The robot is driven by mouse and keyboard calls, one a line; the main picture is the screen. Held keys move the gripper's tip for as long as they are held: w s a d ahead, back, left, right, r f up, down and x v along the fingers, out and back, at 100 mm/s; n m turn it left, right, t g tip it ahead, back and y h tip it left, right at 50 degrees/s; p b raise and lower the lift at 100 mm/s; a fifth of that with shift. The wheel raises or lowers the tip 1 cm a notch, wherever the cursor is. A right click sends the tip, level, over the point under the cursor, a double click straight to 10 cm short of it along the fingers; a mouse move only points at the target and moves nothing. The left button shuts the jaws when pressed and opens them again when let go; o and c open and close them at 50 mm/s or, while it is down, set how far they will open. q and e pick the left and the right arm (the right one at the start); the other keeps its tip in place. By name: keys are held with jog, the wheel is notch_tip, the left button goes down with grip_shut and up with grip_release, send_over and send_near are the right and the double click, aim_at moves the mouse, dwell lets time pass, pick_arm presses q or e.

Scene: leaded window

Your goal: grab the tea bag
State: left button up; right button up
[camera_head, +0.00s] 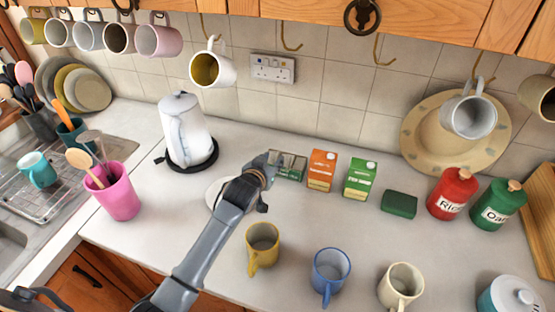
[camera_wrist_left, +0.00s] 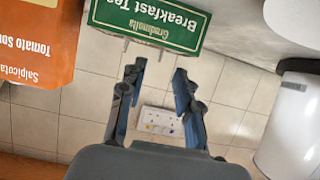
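The Breakfast Tea box (camera_head: 289,166) is a green box standing on the counter against the tiled wall. It also shows upside down at the top of the left wrist view (camera_wrist_left: 150,20). No single tea bag can be made out. My left gripper (camera_head: 271,158) is at the left side of the box in the head view. In the left wrist view its two fingers (camera_wrist_left: 157,82) are spread apart with nothing between them, and the box lies just beyond their tips. I cannot tell whether a finger touches it. My right gripper is not in view.
An orange carton (camera_head: 322,170) and a green carton (camera_head: 361,179) stand right of the tea box. A white kettle (camera_head: 187,130) is to its left. A white plate (camera_head: 214,190) lies partly under my left arm. Yellow (camera_head: 262,243), blue (camera_head: 331,270) and cream (camera_head: 402,282) mugs stand in front.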

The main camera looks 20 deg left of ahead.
aim_at(277, 155)
pick_arm(q)
jog(key=shift+x, duration=1.55)
grip_shut()
